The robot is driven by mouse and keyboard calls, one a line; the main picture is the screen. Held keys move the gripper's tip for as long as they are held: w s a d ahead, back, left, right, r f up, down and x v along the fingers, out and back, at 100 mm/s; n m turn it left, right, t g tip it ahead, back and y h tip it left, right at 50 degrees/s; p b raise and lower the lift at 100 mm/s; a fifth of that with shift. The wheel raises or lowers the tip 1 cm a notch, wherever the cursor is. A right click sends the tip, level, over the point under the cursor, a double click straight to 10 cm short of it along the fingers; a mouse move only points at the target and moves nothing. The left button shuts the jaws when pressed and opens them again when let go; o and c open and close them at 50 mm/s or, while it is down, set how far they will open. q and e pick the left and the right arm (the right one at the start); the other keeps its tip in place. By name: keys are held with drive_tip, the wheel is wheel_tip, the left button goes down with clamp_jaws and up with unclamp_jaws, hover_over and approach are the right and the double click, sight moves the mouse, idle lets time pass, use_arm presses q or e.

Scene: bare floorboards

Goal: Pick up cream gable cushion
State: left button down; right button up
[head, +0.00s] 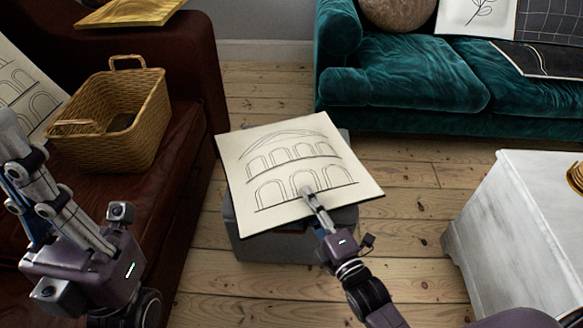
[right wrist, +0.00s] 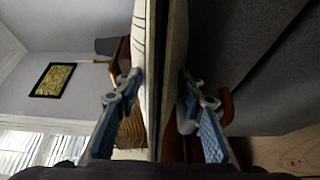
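The cream gable cushion (head: 290,165), with black-line arches under a gable, is at the centre of the head view above a grey block-like stool (head: 245,235). My right gripper (head: 318,205) reaches its near edge, one finger over its top face. In the right wrist view the cushion (right wrist: 152,75) stands edge-on between both fingers, which appear to press on its two faces. The finger under it is hidden in the head view. My left gripper (head: 25,150) is over the brown sofa at the left, apart from the cushion; its finger gap is unclear.
A wicker basket (head: 115,115) and another arch-patterned cushion (head: 25,85) are on the brown leather sofa (head: 185,150). A teal sofa (head: 400,85) stands at the back right. A white table (head: 525,215) is at the right.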

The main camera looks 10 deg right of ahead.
drive_tip(key=shift+w, duration=0.15)
drive_tip(key=c, duration=0.9)
drive_tip(key=shift+r, duration=0.15)
drive_tip(key=shift+c, duration=0.4)
drive_tip(key=shift+r, duration=0.15)
